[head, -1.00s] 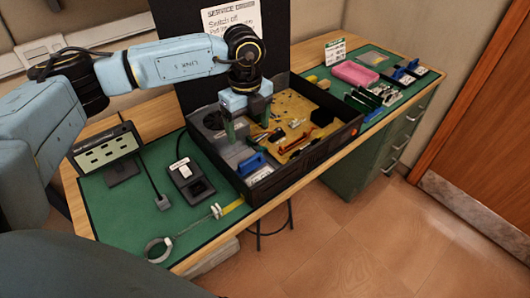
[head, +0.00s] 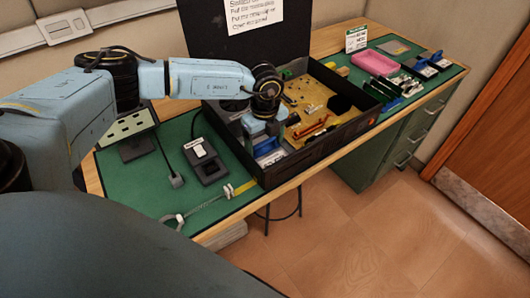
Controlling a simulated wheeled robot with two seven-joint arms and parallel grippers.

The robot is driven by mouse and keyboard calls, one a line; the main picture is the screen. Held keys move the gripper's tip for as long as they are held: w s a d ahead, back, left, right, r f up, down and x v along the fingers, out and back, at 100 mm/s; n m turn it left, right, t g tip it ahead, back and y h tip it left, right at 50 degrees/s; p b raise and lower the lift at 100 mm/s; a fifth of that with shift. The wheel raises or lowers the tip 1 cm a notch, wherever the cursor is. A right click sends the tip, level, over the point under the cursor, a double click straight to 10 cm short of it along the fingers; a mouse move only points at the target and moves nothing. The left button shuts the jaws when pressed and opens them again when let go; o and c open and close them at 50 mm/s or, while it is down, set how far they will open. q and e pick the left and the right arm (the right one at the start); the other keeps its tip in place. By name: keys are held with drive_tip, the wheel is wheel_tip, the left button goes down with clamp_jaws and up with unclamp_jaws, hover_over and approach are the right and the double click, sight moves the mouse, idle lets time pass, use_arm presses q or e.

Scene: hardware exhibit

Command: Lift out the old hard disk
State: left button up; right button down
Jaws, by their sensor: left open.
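The open black computer case (head: 315,152) lies on the green mat, with an amber circuit board (head: 312,103) inside. A drive with a blue handle (head: 267,147), which looks like the old hard disk, sits in the case's front left corner. My left gripper (head: 262,134) is open, pointing down just above the blue handle. The wrist and gripper hide part of the drive, and I cannot tell whether the fingers touch it. My right gripper is not in view.
A black dock (head: 205,160), a small display (head: 128,133) and a wrist strap (head: 200,208) lie left of the case. A pink tray (head: 375,62), green memory boards (head: 402,84) and blue-handled drives (head: 428,65) lie to the right. The case's raised lid (head: 205,35) stands behind.

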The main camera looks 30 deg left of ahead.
sight(265, 142)
use_arm(q)
drive_tip(key=shift+f, duration=0.35)
drive_tip(key=c, duration=0.5)
drive_tip(key=shift+r, duration=0.1)
wheel_tip(265, 142, up, 10)
drive_tip(key=shift+p, duration=0.4)
